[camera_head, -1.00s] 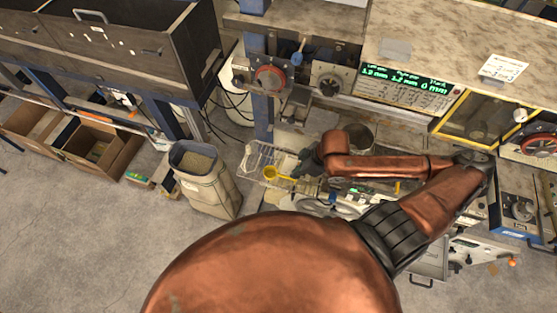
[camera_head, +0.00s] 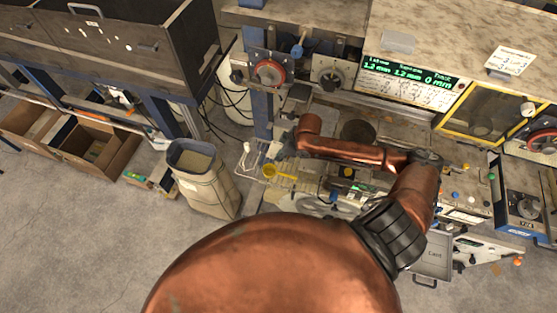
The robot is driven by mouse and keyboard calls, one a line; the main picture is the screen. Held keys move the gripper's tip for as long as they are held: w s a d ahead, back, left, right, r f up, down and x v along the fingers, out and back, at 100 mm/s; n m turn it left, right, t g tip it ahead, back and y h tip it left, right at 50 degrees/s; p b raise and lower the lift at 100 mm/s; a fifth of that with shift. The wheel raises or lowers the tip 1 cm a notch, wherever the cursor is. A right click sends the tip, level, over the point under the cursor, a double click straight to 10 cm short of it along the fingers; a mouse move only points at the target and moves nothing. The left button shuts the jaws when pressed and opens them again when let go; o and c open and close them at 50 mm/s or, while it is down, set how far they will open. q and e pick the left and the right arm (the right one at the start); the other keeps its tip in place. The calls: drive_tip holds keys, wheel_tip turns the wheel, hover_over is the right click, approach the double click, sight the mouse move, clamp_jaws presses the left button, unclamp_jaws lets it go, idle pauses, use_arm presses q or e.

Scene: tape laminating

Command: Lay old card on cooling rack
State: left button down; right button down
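The cooling rack (camera_head: 250,157) seems to be the pale wire frame at the left end of the cluttered bench; only part of it shows. My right gripper (camera_head: 280,151) is a small dark shape at the end of my copper arm, just right of the wire frame and above the bench. Its fingers are too small and dark to tell whether they are open or hold anything. I cannot make out the old card. My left gripper is not in view.
A yellow scoop-like item (camera_head: 270,171) lies by the rack. A tall bin (camera_head: 205,180) stands on the floor at the left. A machine with a green display (camera_head: 412,74) is behind the bench.

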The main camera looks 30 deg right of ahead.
drive_tip(key=shift+f+p, duration=0.4)
drive_tip(key=shift+f, duration=1.1)
drive_tip(key=shift+f, duration=0.1)
drive_tip(key=c, duration=2.4)
unclamp_jaws()
drive_tip(key=v, duration=1.2)
drive_tip(key=shift+b, duration=0.35)
